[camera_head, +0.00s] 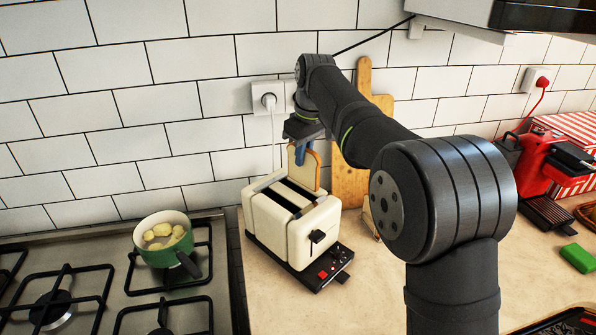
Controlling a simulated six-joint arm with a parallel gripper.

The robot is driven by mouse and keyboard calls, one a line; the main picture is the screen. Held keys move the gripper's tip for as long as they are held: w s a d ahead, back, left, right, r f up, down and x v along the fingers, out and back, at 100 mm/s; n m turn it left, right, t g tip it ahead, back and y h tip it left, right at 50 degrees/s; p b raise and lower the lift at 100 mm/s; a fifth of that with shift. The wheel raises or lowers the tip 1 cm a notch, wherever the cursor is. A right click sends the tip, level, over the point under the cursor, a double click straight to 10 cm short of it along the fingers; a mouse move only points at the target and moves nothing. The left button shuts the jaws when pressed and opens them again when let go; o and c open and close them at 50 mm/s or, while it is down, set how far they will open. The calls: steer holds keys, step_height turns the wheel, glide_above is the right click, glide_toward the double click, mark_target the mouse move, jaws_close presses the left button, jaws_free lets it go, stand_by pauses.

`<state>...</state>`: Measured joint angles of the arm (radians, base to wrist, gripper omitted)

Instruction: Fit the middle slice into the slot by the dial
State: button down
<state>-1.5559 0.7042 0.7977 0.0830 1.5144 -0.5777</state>
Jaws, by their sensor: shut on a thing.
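My gripper (301,152), with blue fingers, is shut on a slice of bread (305,172) with a brown crust. The slice is upright above the back right part of the cream toaster (277,230). Its lower edge is close to the right-hand slot; I cannot tell whether it is inside. The toaster has two dark slots on top and a black lever (317,237) on its front. Its dark base carries a red button (322,275) and small dark knobs; I cannot tell which is the dial.
A green pot (157,256) with pale food stands on the gas hob (110,313) at left. Wooden boards (349,184) lean on the tiled wall behind. My arm hides part of the counter. A red appliance (533,165) and green block (577,258) are at right.

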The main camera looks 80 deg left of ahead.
mark_target(298, 173)
steer(key=shift+s+a+f, duration=0.4)
steer(key=shift+s, duration=0.2)
steer(key=shift+f, duration=2)
steer(key=shift+f, duration=0.2)
steer(key=shift+f, duration=0.4)
steer(key=c, duration=1.5)
jaws_free()
steer(key=r, duration=0.4)
steer(key=d+r, duration=0.1)
steer(key=r, duration=0.3)
steer(key=w+r, duration=0.1)
steer(key=r, duration=0.4)
steer(key=shift+d, duration=0.3)
